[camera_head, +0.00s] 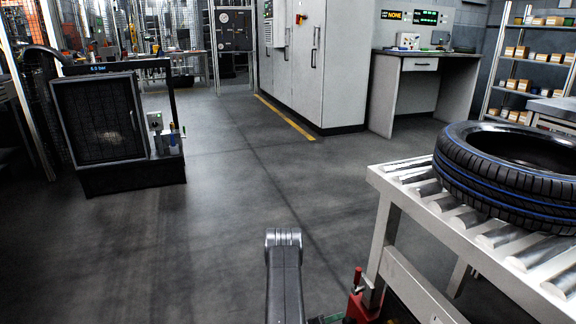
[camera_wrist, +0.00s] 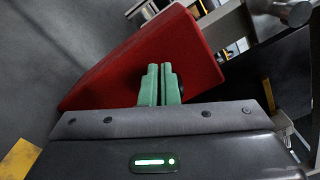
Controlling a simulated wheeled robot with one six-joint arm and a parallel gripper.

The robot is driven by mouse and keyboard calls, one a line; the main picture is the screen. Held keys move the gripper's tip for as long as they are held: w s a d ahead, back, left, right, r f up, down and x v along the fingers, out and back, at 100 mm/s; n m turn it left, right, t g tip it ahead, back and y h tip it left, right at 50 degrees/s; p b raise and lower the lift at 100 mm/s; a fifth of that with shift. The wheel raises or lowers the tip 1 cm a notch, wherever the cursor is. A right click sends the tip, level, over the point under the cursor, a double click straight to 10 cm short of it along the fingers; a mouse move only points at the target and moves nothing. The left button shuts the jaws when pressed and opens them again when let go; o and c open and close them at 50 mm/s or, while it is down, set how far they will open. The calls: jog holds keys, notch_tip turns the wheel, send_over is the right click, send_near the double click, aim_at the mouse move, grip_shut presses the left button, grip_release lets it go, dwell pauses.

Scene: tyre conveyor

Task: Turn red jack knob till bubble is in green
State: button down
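The red jack (camera_head: 360,306) stands at the foot of the roller conveyor, low in the head view. Its red body (camera_wrist: 185,52) fills the upper middle of the wrist view. My gripper (camera_wrist: 160,85) has two green fingers close together with a narrow gap, up against the red body. A small dark part shows just right of the fingertips. The fingers hide whatever lies between or behind them, so I cannot make out the knob or a grip on it. I cannot make out a bubble level in either view.
The roller conveyor (camera_head: 385,178) stands at the right, with a black blue-striped tyre (camera_head: 470,190) on its rollers. Its pale frame and a leg stand close beside the jack. The grey floor (camera_head: 200,245) to the left is open. A dark mesh-fronted unit (camera_head: 100,120) stands further left.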

jog(key=shift+f, duration=0.5)
jog(key=shift+w, duration=0.1)
jog(key=v, duration=0.6)
jog(key=shift+w+r, duration=0.15)
jog(key=shift+w, duration=0.2)
jog(key=shift+a, duration=0.2)
